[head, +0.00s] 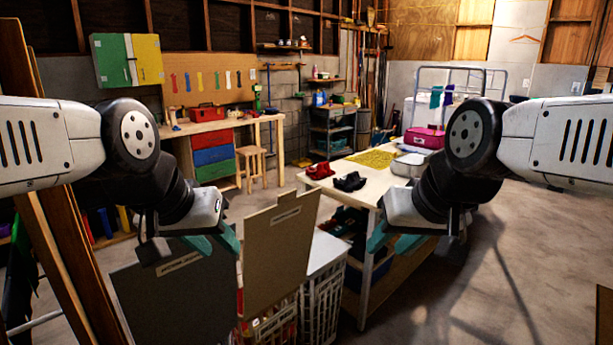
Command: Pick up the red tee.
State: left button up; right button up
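A crumpled red cloth, which looks like the red tee (320,171), lies on the near left part of the light wooden table (344,198). A crumpled black cloth (349,182) lies just to its right, close to the table's front edge. My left gripper (214,241) hangs at the left, in front of the grey panels and well apart from the red cloth. It looks open, with teal fingertips spread and nothing between them. My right gripper (393,243) is in front of the table's right side, also apart from the cloths. It looks open and empty.
Grey upright panels (280,250) and white baskets (322,290) stand left of the table. A yellow mat (372,159), a grey container (410,165) and a pink box (425,137) are farther back on the table.

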aim_at(323, 170)
jog(key=i+l+u, duration=0.15)
jog(key=u, duration=1.35)
jog(key=i+l, duration=0.1)
jog(key=l, duration=0.35)
jog(key=i+l, duration=0.15)
jog(key=l, duration=0.3)
jog(key=i+l, duration=0.1)
jog(key=l, duration=0.4)
jog(key=i+l, duration=0.1)
jog(key=l, duration=0.35)
jog(key=i+l, duration=0.15)
jog(key=l, duration=0.3)
jog(key=i+l, duration=0.1)
jog(key=l, duration=0.35)
jog(key=i+l, duration=0.1)
jog(key=l, duration=0.4)
jog(key=i+l, duration=0.15)
jog(key=l, duration=0.3)
jog(key=u, duration=0.05)
